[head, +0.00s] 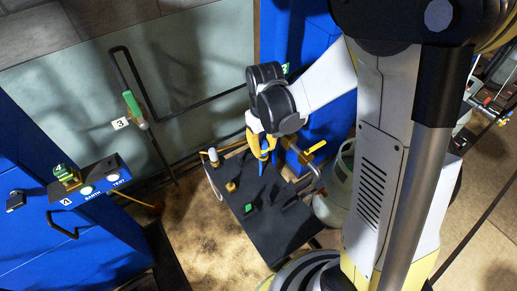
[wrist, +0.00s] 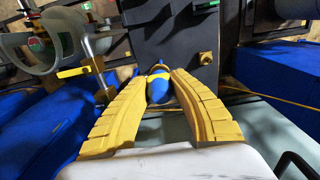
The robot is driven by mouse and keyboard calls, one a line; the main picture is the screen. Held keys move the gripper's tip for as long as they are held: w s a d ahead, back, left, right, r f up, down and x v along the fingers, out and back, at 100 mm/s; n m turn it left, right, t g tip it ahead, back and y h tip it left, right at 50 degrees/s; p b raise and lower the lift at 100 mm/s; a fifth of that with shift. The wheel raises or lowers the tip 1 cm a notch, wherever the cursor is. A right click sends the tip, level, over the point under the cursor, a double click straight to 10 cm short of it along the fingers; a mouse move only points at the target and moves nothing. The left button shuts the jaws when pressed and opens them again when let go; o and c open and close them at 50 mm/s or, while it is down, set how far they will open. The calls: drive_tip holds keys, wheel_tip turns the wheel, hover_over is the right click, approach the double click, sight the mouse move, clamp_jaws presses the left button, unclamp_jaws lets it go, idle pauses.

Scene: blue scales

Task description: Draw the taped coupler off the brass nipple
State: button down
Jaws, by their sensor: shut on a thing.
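My gripper (wrist: 158,76) has its two yellow ribbed fingers closed around a blue coupler (wrist: 159,92) with a lighter band near its far end. In the head view my gripper (head: 262,147) points down over the back of a dark bench top, and the blue coupler (head: 264,154) shows below the fingers. A small brass fitting (head: 231,186) stands on the bench to the left, apart from the gripper; a brass fitting (wrist: 205,57) also shows right of the fingers in the wrist view. Whatever the coupler sits on is hidden, so I cannot tell whether it is still seated.
The dark bench top (head: 268,226) carries a green block (head: 249,208) and dark upright pieces. A yellow-handled valve (head: 316,146) on a pipe stands close right of the gripper, near a pale cylinder (head: 335,205). A white-topped fitting (head: 213,155) with a hose is at left.

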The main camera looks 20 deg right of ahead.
sight(263, 143)
wheel_tip(263, 143, up, 5)
drive_tip(key=p, duration=0.3)
drive_tip(key=shift+p, duration=0.4)
